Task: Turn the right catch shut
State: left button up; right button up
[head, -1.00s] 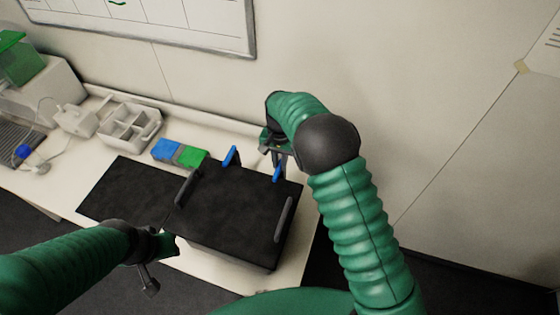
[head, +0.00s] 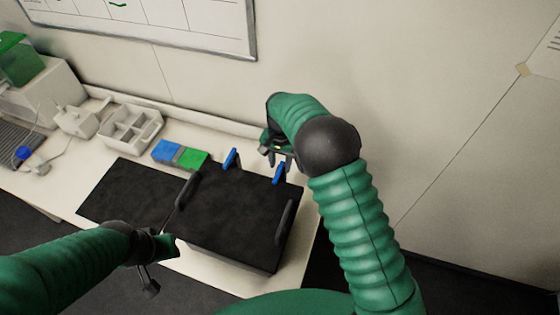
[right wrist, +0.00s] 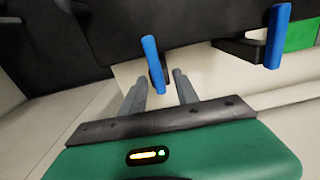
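A black box (head: 235,215) stands on the bench, with two upright blue catches at its far edge. The right catch (head: 279,173) leans a little; it also shows in the right wrist view as the nearer blue bar (right wrist: 153,62). The left catch (head: 231,159) also shows at the right of that view (right wrist: 278,35). My right gripper (head: 282,160) is open behind the right catch.
Dark handles (head: 187,190) stand on the box's sides. A black mat (head: 125,190) lies to its left. A blue block (head: 166,151), a green block (head: 193,159) and a grey compartment tray (head: 130,128) stand behind the mat. The wall is close behind the bench.

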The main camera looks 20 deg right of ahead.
aim_at(281, 165)
notch_tip(281, 165, up, 17)
jog(key=b, duration=0.2)
jog(key=shift+f, duration=0.2)
jog(key=s+d+f+n+t+b, duration=0.1)
jog(key=s+d+f+n+b, duration=0.1)
jog(key=s+f, duration=0.6)
jog(key=s+d+f+n+t+b, duration=0.1)
jog(key=s+f+n, duration=0.4)
jog(key=s, duration=1)
notch_tip(281, 165, down, 3)
jog(key=shift+d+f+t+b, duration=0.1)
jog(key=shift+d+t+b, duration=0.2)
jog(key=shift+d+b, duration=0.5)
jog(key=shift+s+d, duration=0.1)
